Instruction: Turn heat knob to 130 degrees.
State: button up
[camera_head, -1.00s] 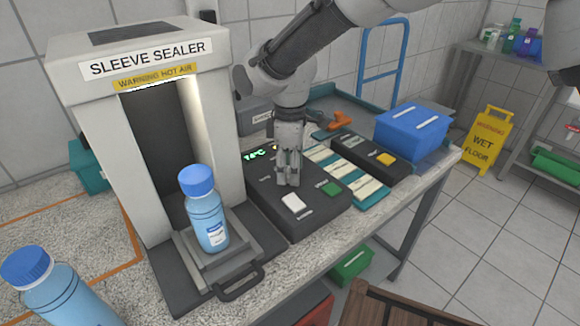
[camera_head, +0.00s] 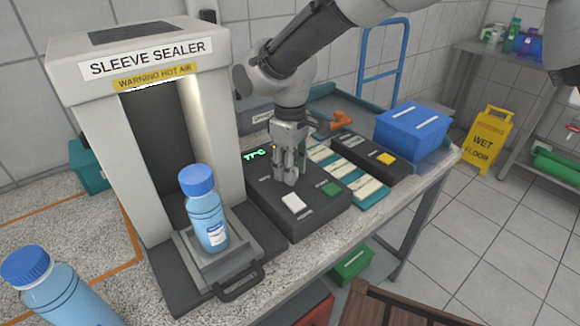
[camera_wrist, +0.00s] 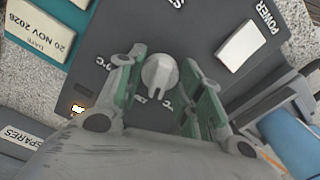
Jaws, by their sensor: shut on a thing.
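The heat knob (camera_wrist: 159,75) is a pale grey round dial with a raised grip bar, on the dark control box (camera_head: 268,190). In the wrist view it sits between the fingers of my gripper (camera_wrist: 161,65), with degree marks around it. My gripper (camera_head: 287,178) points down onto the box and is shut on the knob. In the head view the fingers hide the knob. A green display (camera_head: 256,154) at the back of the box shows a temperature that looks like the seventies; the digits are small.
A white power button (camera_head: 293,201) and a green button (camera_head: 331,189) are near the knob. The sleeve sealer (camera_head: 150,130) stands left, with a blue-capped bottle (camera_head: 207,220) on its platform. Label strips (camera_head: 345,172), a second box (camera_head: 375,157) and a blue bin (camera_head: 411,128) lie right.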

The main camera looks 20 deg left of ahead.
jog(key=shift+m, duration=2.1)
jog(key=o, duration=1.1)
jog(key=shift+c, duration=0.2)
notch_tip(320, 180, up, 12)
jog(key=shift+a, duration=0.1)
